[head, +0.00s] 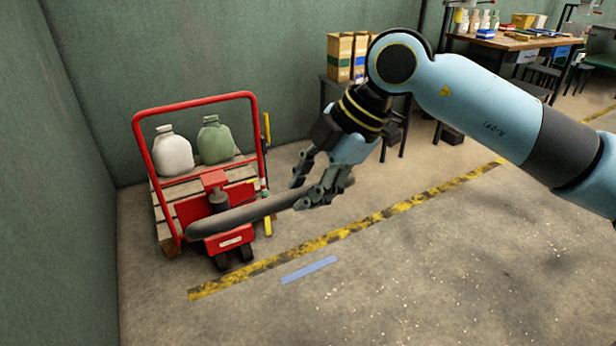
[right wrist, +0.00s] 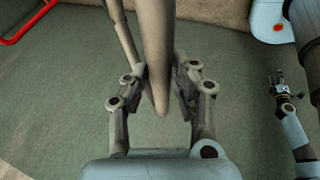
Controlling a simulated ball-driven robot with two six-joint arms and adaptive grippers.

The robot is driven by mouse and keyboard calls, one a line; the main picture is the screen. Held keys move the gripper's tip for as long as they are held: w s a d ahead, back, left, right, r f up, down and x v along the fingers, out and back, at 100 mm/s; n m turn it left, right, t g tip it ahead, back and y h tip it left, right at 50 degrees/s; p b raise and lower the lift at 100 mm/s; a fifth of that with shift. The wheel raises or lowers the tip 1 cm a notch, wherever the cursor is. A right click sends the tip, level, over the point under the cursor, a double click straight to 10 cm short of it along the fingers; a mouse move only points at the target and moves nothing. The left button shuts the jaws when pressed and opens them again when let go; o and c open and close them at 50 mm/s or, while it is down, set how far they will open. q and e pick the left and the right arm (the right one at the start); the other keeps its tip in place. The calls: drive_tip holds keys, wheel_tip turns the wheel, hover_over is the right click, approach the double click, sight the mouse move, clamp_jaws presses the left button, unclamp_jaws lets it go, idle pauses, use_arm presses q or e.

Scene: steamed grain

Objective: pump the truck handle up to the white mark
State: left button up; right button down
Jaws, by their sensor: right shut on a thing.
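The red pallet truck (head: 182,225) stands at the left in the head view. Its long grey handle (head: 250,210) slants from the truck's front toward the right, rising a little. My right gripper (head: 318,190) is shut on the handle near its right end. In the right wrist view, the grey handle (right wrist: 157,60) runs between the two fingers of the right gripper (right wrist: 160,90). A yellow upright (head: 267,128) stands at the truck's right side; I cannot make out a white mark clearly. What looks like my left gripper (right wrist: 275,84) shows small in the right wrist view; its jaws are unclear.
A white jug (head: 173,152) and a green jug (head: 215,142) stand on the wooden pallet (head: 165,208). A yellow-black floor line (head: 340,232) and a blue strip (head: 309,269) lie in front. Cartons (head: 340,57) stand on a dark table behind.

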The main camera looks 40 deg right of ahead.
drive_tip(key=shift+s+f, duration=0.1)
drive_tip(key=shift+f, duration=0.05)
drive_tip(key=c, duration=1.1)
unclamp_jaws()
drive_tip(key=shift+s+d+r, duration=0.1)
drive_tip(key=shift+d+r, duration=0.15)
drive_tip(key=shift+r, duration=0.35)
drive_tip(key=shift+v, duration=3.15)
drive_tip(key=shift+a, duration=0.1)
